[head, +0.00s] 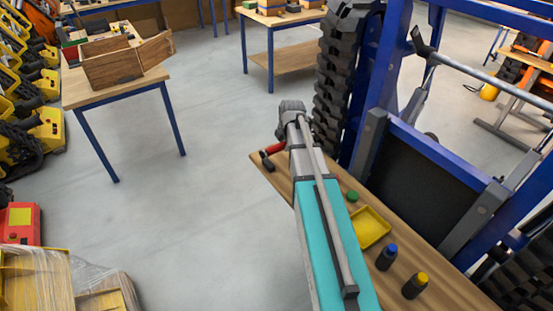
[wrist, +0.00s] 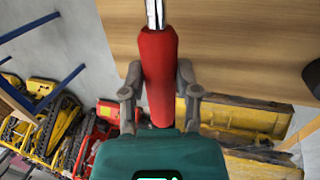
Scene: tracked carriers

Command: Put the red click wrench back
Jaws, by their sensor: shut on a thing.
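In the wrist view my gripper (wrist: 158,95) is shut on the red handle of the click wrench (wrist: 158,65), with one finger on each side. The bright metal shaft (wrist: 155,14) runs up out of the top of the picture, so the wrench's head is not seen. The handle lies across the view of the wooden bench top's edge (wrist: 225,45); I cannot tell its height above it.
On the bench (head: 450,285) are a yellow tray (head: 371,228), a blue-capped bottle (head: 387,257), a yellow-capped bottle (head: 415,286) and a small dark object (head: 267,162). A blue frame (head: 385,90) stands right. A wooden box (head: 112,66) sits on a table (head: 95,97) at left. Floor between is clear.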

